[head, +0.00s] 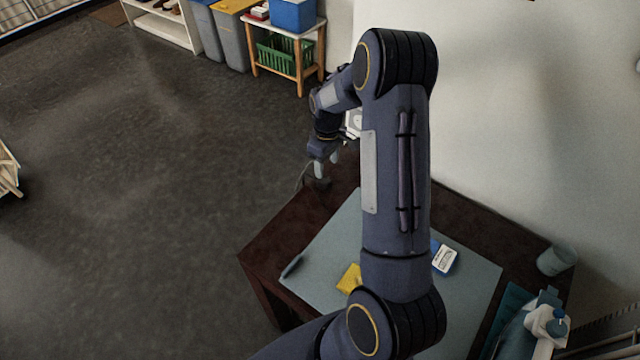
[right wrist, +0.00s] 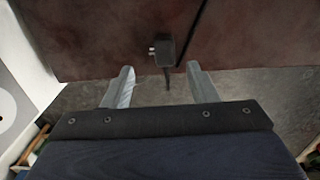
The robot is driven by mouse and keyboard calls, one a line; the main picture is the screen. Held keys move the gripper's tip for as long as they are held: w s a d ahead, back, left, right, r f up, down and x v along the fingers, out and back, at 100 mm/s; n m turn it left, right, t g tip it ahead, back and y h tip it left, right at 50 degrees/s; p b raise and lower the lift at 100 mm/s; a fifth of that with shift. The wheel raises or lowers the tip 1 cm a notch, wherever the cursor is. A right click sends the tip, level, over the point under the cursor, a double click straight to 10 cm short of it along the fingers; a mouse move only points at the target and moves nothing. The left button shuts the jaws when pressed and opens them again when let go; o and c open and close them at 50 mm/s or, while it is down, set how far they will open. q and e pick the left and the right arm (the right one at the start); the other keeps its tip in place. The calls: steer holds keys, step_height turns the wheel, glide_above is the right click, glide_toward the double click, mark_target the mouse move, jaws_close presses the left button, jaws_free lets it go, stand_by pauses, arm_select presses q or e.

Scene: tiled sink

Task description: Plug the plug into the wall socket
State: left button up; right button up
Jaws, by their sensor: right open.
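The plug (right wrist: 163,52) is a small black block with metal prongs pointing left in the right wrist view. It lies on the dark brown tabletop near its edge, and a dark cord runs from it. In the head view the plug (head: 319,184) is a small dark shape at the table's far corner, just below my right gripper (head: 323,166). My right gripper (right wrist: 157,85) is open and empty, with the plug ahead of and between its fingertips, apart from them. A white plate with a round grey face, apparently the wall socket (head: 354,121), is partly hidden behind my right arm. My left gripper is not in view.
The table (head: 270,250) carries a grey mat (head: 325,245), a yellow block (head: 349,278), a blue-and-white box (head: 444,260) and a cup (head: 556,260). A white wall (head: 530,120) bounds it on the right. A small shelf stand (head: 290,55) is beyond.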

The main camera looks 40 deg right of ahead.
mark_target(324, 180)
steer(key=shift+f, duration=1.3)
steer(key=shift+a+f, duration=0.1)
steer(key=shift+f, duration=0.05)
steer(key=f, duration=0.1)
steer(key=f+p, duration=0.1)
steer(key=f, duration=0.3)
steer(key=shift+a+p, duration=0.25)
steer(key=shift+p, duration=0.05)
steer(key=shift+c, duration=0.2)
steer(key=shift+r, duration=0.1)
steer(key=c, duration=1)
